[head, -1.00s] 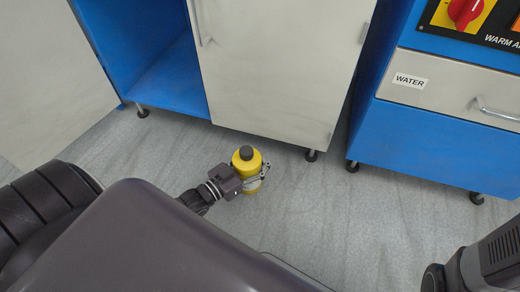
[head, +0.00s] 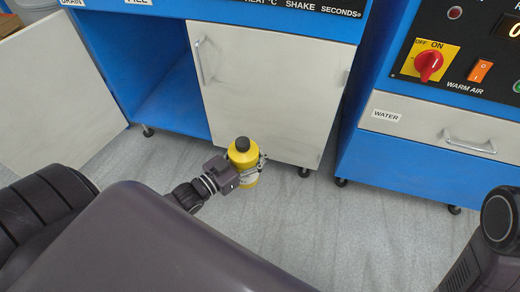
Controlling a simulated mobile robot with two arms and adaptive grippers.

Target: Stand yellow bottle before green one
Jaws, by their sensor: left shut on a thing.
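The yellow bottle (head: 244,156) with a dark cap is upright near the middle of the head view. My left gripper (head: 247,167) is shut on it, with the fingers around its body. The bottle is in front of the light cabinet door, and I cannot tell how far it is above the floor. No green bottle shows in this view. My right arm shows at the right edge, but its gripper is not in view.
A blue cabinet with a light door (head: 265,90) stands behind the bottle, with an open blue bay (head: 170,100) on its left. A blue unit with a WATER drawer (head: 430,124) stands at right. The grey floor (head: 340,220) between is clear.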

